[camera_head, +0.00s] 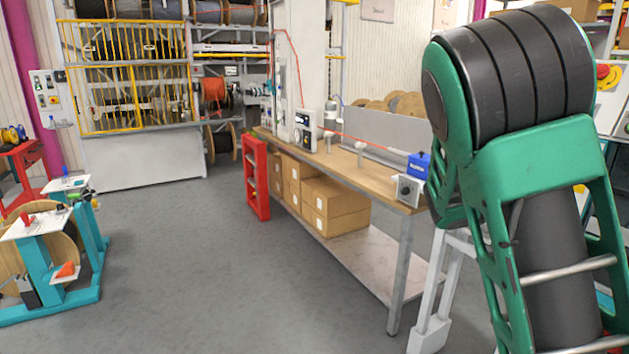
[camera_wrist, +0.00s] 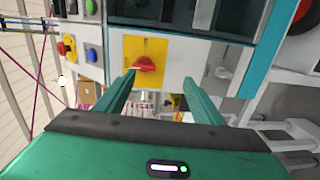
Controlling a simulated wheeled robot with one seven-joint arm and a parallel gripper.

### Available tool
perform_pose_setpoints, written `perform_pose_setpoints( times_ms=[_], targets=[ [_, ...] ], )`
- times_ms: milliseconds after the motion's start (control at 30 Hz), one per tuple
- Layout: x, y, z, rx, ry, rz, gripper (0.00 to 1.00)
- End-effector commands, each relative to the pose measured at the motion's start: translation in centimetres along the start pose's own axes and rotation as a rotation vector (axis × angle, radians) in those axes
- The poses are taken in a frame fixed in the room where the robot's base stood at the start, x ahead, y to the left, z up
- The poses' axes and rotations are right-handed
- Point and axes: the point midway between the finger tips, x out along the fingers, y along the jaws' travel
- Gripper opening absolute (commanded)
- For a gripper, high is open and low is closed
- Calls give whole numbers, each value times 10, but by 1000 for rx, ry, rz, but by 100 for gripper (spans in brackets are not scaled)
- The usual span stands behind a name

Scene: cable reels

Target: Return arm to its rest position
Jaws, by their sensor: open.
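My gripper (camera_wrist: 158,90) shows in the wrist view with its two green fingers spread apart and nothing between them. Beyond the fingers is a white panel with a red rotary switch (camera_wrist: 146,64) on a yellow plate. I cannot tell from the picture how far the fingertips are from that panel. In the head view my green and dark grey arm fills the right side, and my gripper is out of that frame.
A wooden workbench (camera_head: 342,162) with cardboard boxes (camera_head: 335,205) below stands left of my arm. A blue device (camera_head: 419,165) sits at its near end. A teal reel stand (camera_head: 88,245) is at left. Grey floor (camera_head: 215,255) between them is clear.

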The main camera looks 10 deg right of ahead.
Motion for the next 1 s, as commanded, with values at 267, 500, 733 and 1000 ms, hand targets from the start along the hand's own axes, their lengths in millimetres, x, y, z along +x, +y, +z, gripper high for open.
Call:
perform_pose_setpoints(
  times_ms=[267, 500, 733, 1000],
  targets=[
    [-4, -117, 93, 294, -213, -466, 62],
    [-76, -182, 142, 531, -391, -851, 62],
    [-170, -196, 173, 677, -528, -1140, 62],
    [-269, -187, 209, 728, -657, -1333, 62]
  ],
)
